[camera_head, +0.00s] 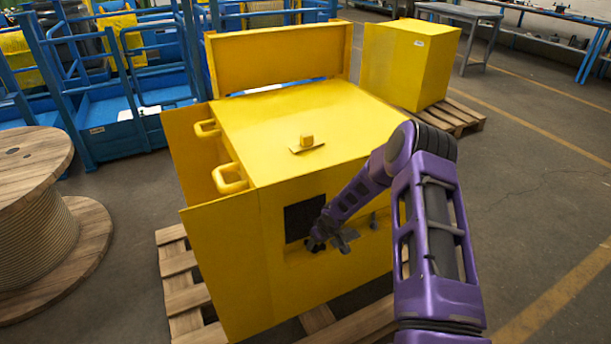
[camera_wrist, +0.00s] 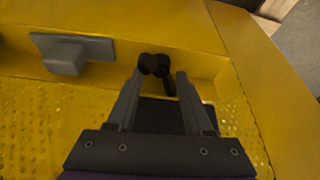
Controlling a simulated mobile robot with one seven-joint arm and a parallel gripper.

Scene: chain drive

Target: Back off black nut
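A dark, rounded black part (camera_wrist: 153,64), which looks like the black nut, sits at a yellow ledge in the wrist view. A second dark piece (camera_wrist: 169,82) extends beside it toward me. My gripper (camera_wrist: 160,76) has its two grey fingers apart, one on each side of these dark pieces. The left fingertip is very close to the black part; I cannot tell whether it touches. In the head view my gripper (camera_head: 318,240) is at the front face of the yellow machine (camera_head: 300,130), by a black panel (camera_head: 304,219). The nut is too small to make out there.
A grey block on a plate (camera_wrist: 70,55) is left of the fingers in the wrist view. Yellow handles (camera_head: 230,178) stick out at the machine's left. A wooden spool (camera_head: 35,215) stands at left, a yellow box (camera_head: 410,62) behind right. Floor at right is clear.

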